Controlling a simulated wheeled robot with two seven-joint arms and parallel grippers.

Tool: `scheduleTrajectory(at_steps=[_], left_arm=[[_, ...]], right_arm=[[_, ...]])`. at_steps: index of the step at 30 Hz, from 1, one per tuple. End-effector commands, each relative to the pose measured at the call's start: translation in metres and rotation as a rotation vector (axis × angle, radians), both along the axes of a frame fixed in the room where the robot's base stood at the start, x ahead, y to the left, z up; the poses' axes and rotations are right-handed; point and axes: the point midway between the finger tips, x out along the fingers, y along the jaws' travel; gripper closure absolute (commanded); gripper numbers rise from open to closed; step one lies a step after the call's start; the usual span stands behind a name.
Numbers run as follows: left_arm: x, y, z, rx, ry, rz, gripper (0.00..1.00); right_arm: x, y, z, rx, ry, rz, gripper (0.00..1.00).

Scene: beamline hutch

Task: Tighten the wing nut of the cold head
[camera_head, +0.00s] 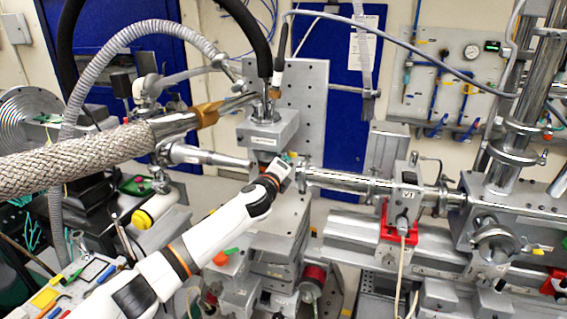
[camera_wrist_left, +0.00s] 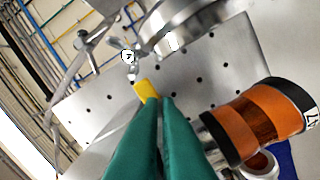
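The cold head (camera_head: 266,128) stands upright left of centre in the head view, with a black hose and a braided line joining it. My left gripper (camera_head: 288,160) is just below it, by the left end of the steel beam pipe. In the left wrist view, its two green fingers (camera_wrist_left: 159,99) are close together with a narrow gap at the tips. My right gripper is out of view.
The braided line (camera_head: 80,160) crosses above my left arm. The beam pipe (camera_head: 345,180) runs right to a valve (camera_head: 405,195) on a red mount. In the wrist view, an orange-brown cylinder (camera_wrist_left: 258,120) lies close right of the fingers, and a perforated plate (camera_wrist_left: 215,75) is behind.

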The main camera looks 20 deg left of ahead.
Motion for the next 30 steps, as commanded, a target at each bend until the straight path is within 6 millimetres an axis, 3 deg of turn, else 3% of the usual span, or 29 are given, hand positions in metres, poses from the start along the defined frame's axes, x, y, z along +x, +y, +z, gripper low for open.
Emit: scheduleTrajectory(at_steps=[8,13,23,30], left_arm=[[-0.001,-0.001,-0.007,0.001,0.010,-0.001,1.00],[-0.001,-0.001,-0.005,0.000,0.008,-0.001,0.75],[-0.002,0.000,-0.003,-0.001,0.004,0.000,0.75],[-0.029,0.002,-0.005,0.002,0.003,-0.002,0.75]], right_arm=[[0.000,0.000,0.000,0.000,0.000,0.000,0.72],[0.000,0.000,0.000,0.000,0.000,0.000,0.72],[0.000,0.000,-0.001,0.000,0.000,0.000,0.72],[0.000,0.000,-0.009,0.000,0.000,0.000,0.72]])
